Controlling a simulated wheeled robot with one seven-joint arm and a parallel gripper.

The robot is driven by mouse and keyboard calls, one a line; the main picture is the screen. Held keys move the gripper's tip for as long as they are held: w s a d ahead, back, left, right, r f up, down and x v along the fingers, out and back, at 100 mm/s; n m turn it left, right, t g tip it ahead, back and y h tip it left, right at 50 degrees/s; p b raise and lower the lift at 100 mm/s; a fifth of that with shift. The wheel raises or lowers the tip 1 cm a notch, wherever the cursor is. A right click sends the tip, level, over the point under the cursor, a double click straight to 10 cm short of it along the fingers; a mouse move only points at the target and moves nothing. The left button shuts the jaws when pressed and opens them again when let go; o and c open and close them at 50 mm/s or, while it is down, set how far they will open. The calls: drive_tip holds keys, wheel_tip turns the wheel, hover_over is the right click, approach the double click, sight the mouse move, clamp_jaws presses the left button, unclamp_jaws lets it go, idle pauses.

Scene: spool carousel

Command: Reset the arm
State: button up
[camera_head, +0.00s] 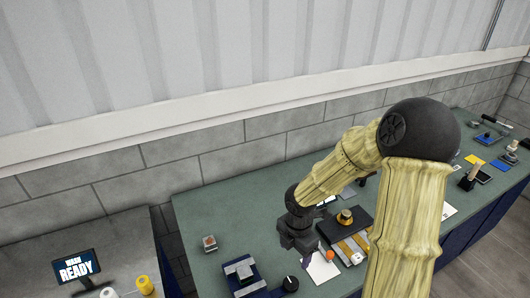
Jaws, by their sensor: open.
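My arm (345,160), pale yellow with dark joints, rises from the lower right and bends over the green workbench. My gripper (307,259), dark grey, hangs downward above the bench at the end of the arm. Its fingers are small in this view, and nothing is visibly held between them. A white sheet or pad (322,268) lies below and beside it, with a small orange round piece (330,254) close to the fingers. I cannot tell whether they touch.
A black block with a gold spool-like part (345,217) stands right of the gripper. A blue-and-grey fixture (243,273) and a small box (209,243) stand left. A "READY" screen (76,267) is on a separate table. Several tools crowd the far right; the bench's back left is clear.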

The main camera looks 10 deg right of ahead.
drive_tip(key=s+r+m+t+b, duration=0.1)
drive_tip(key=s+r+m, duration=0.2)
drive_tip(key=m, duration=0.9)
drive_tip(key=s+r+m+t+b, duration=0.1)
drive_tip(key=s+r+m, duration=0.2)
drive_tip(key=m, duration=0.9)
drive_tip(key=shift+s+d+r+t+b, duration=0.3)
drive_tip(key=shift+s+r+b, duration=0.1)
drive_tip(key=shift+s, duration=0.55)
